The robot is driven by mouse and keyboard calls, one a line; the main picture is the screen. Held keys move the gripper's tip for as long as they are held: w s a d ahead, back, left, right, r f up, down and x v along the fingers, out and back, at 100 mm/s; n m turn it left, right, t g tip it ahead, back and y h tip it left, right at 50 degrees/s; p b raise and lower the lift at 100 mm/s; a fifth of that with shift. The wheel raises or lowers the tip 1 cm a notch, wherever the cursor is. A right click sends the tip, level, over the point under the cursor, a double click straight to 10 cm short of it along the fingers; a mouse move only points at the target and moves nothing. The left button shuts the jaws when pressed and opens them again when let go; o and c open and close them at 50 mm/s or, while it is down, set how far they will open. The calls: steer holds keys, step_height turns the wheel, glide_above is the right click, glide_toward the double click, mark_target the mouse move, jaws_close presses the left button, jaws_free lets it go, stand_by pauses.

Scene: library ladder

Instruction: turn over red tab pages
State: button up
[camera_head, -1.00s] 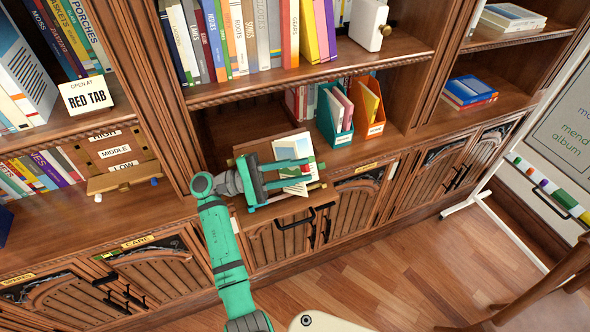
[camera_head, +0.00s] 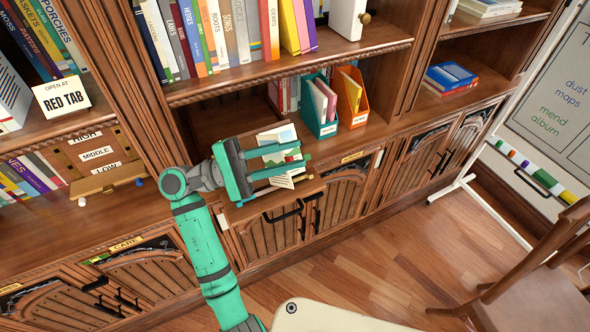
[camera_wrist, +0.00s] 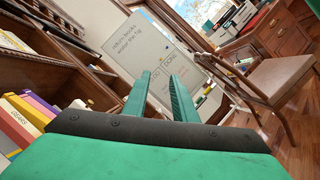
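An open book with a pictured page (camera_head: 279,134) rests on a wooden stand (camera_head: 252,208) on the middle cabinet ledge. A small red spot, possibly the red tab (camera_head: 290,158), shows between my fingers. My gripper (camera_head: 306,155) is open, with its two green fingers in front of the book and pointing right. They cover much of the pages; I cannot tell whether they touch them. In the wrist view the fingers (camera_wrist: 161,82) are apart with nothing between them, and the book is not visible. A card (camera_head: 62,97) reading "OPEN AT RED TAB" stands on the left shelf.
A teal file holder (camera_head: 327,129) and an orange one (camera_head: 353,120) stand right of the book. A shelf of upright books (camera_head: 215,35) is above. A whiteboard (camera_head: 553,110) and a wooden chair (camera_head: 540,285) are at right. Floor (camera_head: 380,275) is open in front.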

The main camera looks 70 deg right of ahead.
steer(key=s+a+r, duration=0.3)
steer(key=a, duration=0.3)
steer(key=shift+s, duration=0.25)
steer(key=shift+c, duration=0.3)
